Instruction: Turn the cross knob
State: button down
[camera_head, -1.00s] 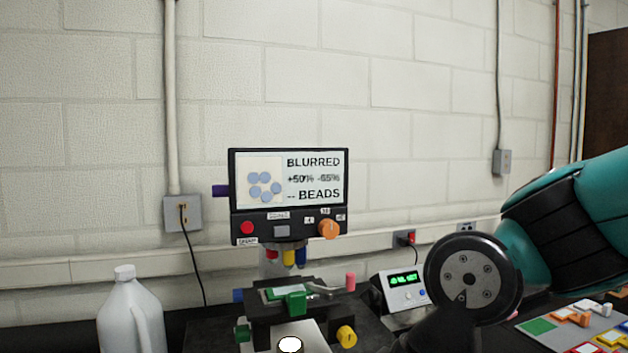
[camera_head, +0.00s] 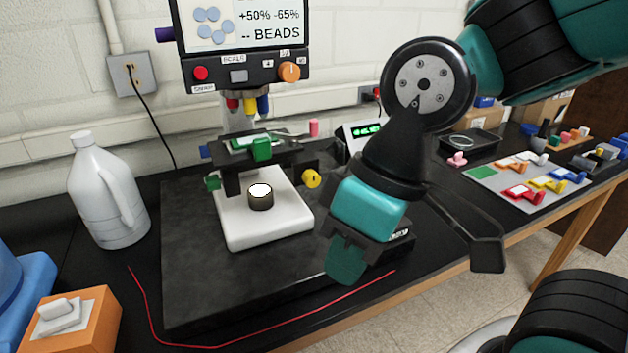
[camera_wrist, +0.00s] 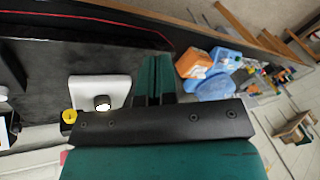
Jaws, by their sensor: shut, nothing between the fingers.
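A microscope-like device with a screen stands on a white base (camera_head: 285,225). A yellow knob (camera_head: 311,179) is on the right side of its stage; it also shows in the wrist view (camera_wrist: 69,116). A green knob (camera_head: 212,182) is on the stage's left side. An orange knob (camera_head: 289,72) is on the screen's panel. I cannot tell which is the cross knob; none looks clearly cross-shaped. My gripper (camera_head: 345,262) is shut and empty, in front and to the right of the white base, apart from the knobs. In the wrist view its fingers (camera_wrist: 154,72) are together.
A white jug (camera_head: 105,195) stands left of the device, with an orange box (camera_head: 72,322) nearer. A red cord (camera_head: 255,346) lies along the table front. The dark mat's front is clear.

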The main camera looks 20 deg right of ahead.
aim_at(311, 178)
jog(key=z, duration=1.85)
jog(key=k, duration=0.9)
jog(key=u, duration=1.15)
jog(key=i, duration=0.3)
jog(key=u, duration=0.1)
